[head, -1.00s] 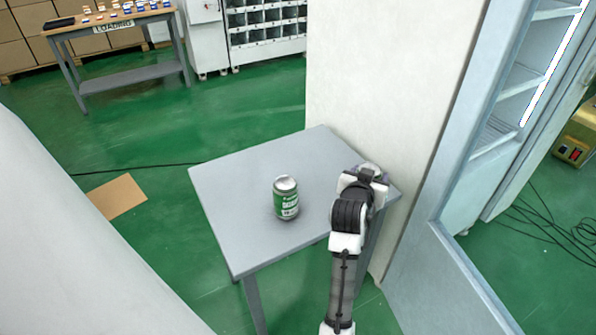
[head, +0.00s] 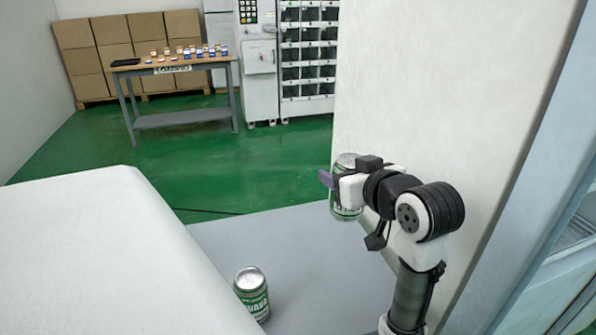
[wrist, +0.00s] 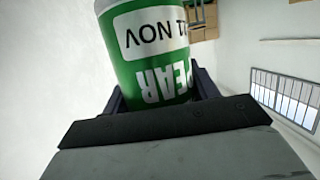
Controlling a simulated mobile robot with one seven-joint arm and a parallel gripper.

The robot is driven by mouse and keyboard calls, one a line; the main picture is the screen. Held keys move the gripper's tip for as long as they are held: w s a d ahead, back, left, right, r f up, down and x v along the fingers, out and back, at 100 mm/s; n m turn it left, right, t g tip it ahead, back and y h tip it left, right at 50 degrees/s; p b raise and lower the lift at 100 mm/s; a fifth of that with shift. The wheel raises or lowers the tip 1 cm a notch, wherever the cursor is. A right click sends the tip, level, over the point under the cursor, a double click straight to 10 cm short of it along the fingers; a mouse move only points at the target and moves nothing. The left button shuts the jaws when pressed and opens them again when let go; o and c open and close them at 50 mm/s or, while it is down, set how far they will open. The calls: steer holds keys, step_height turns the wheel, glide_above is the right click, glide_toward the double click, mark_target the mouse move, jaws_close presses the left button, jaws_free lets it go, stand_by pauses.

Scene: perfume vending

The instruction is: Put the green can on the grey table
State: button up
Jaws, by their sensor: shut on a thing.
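A green can (head: 346,211) with a silver top is held in my gripper (head: 336,184), upright above the far right part of the grey table. In the wrist view this can (wrist: 150,62) sits between the fingers, its white and green label reading "PEAR" upside down. My gripper is shut on it, and one purple fingertip shows at its left. A second green can (head: 252,294) stands upright on the grey table (head: 305,255), apart from the held one. The table's near left part is hidden behind a white surface.
A white panel (head: 440,90) rises close behind and right of my arm. A large white surface (head: 100,260) fills the lower left. The table between the standing can and my arm is clear. A workbench (head: 175,66) with small boxes stands far back.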

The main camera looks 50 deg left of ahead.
step_height(320, 180, down, 20)
steer(key=shift+s+r+b, duration=0.15)
steer(key=shift+b, duration=0.6)
steer(key=shift+f, duration=0.2)
steer(key=o, duration=1.2)
